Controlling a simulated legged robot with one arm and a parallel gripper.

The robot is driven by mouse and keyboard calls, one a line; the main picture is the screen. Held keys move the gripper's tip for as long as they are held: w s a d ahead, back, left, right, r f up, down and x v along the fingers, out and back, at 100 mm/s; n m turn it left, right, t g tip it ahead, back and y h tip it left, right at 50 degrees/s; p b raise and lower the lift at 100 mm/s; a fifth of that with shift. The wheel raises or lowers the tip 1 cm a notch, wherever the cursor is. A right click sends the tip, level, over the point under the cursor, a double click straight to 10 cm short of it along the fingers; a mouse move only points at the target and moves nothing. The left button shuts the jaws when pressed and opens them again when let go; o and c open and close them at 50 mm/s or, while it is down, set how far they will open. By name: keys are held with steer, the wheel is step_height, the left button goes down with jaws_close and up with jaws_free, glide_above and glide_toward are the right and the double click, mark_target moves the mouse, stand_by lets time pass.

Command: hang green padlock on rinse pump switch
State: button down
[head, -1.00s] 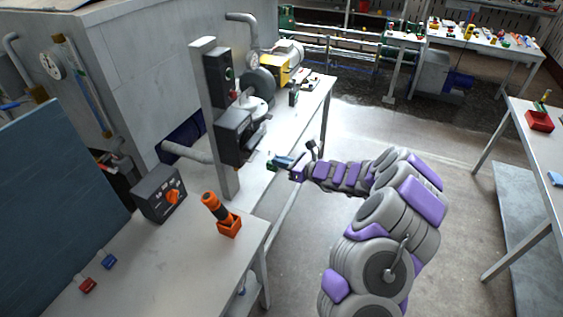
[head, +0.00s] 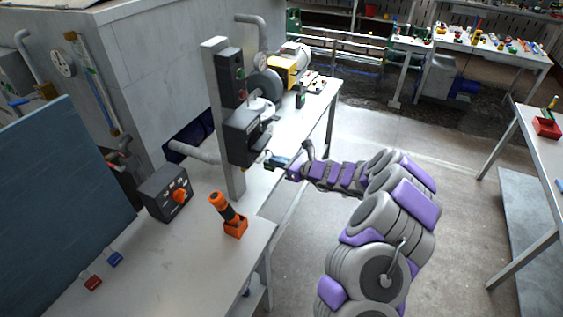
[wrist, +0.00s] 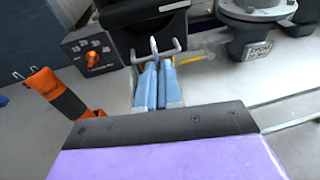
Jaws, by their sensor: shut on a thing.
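My gripper (head: 278,162) is shut at the end of my outstretched arm, just right of a dark switch box (head: 240,138) on a grey upright post. At its tip is a small dark green shape, the padlock (head: 268,164), mostly hidden by the fingers. In the wrist view, the blue fingers (wrist: 155,88) are close together, and a grey metal loop shows at their tips just below the dark box (wrist: 145,12). I cannot tell whether the loop touches the box. No label on the box can be read.
A grey box with an orange knob (head: 180,196) and an orange-black tool in an orange holder (head: 235,229) stand on the near bench. Red (head: 92,283) and blue (head: 115,259) padlocks lie at its left. A flanged grey fitting (wrist: 256,30) is right of the dark box.

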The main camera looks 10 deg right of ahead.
steer(key=shift+w+a, duration=0.25)
steer(key=shift+a, duration=0.1)
steer(key=shift+w, duration=0.2)
steer(key=shift+w+a, duration=0.25)
steer(key=shift+a, duration=0.4)
steer(key=shift+r, duration=0.1)
steer(key=shift+w+r, duration=0.1)
steer(key=shift+a+r, duration=0.2)
stand_by(0.6)
steer(key=shift+f+b, duration=0.2)
steer(key=shift+b, duration=0.1)
